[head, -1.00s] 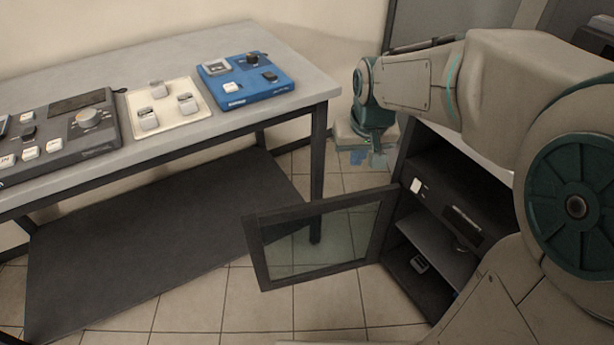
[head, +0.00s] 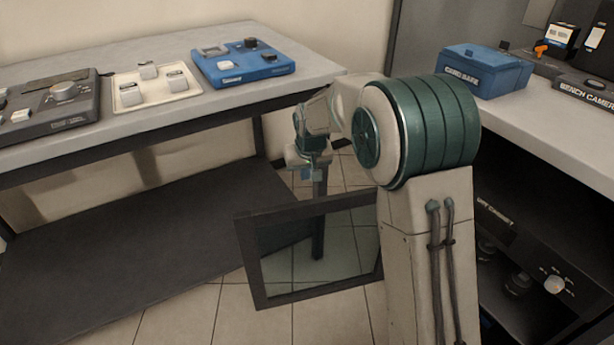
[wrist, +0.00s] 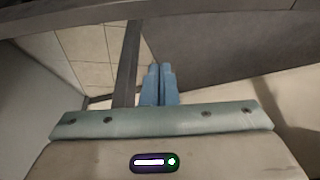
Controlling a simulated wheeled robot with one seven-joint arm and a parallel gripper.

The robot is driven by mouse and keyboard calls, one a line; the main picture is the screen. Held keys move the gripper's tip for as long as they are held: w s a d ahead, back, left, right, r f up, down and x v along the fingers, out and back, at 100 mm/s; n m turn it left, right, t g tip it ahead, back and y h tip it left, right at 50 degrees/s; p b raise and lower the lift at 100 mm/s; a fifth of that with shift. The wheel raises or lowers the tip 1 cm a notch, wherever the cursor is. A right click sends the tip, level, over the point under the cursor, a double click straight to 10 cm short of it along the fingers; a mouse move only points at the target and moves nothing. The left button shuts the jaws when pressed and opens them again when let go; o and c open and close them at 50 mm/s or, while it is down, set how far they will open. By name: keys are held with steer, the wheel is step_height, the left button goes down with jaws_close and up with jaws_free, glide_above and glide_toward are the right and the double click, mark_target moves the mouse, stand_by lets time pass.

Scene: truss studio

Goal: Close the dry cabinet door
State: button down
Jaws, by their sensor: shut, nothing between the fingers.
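The dry cabinet (head: 520,235) is dark and stands at the right under a bench top, partly hidden by my arm. Its door (head: 320,250), a dark frame with a glass pane, stands open, swung out to the left. The door's hinge side is hidden behind my arm. My gripper (head: 308,174) shows past the door's top edge, near the left table's leg, and I see no contact with the door. In the wrist view its blue fingers (wrist: 159,82) are together with nothing between them.
The left table (head: 165,112) carries a blue control box (head: 242,66), a white pad and a grey console, with a dark lower shelf (head: 130,235). The right bench holds a blue case (head: 485,72). Tiled floor (head: 215,310) is clear beneath the door.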

step_height(320, 180, down, 6)
steer(key=s+b, duration=0.2)
steer(key=b, duration=0.1)
steer(key=shift+d, duration=0.3)
steer(key=shift+r, duration=0.1)
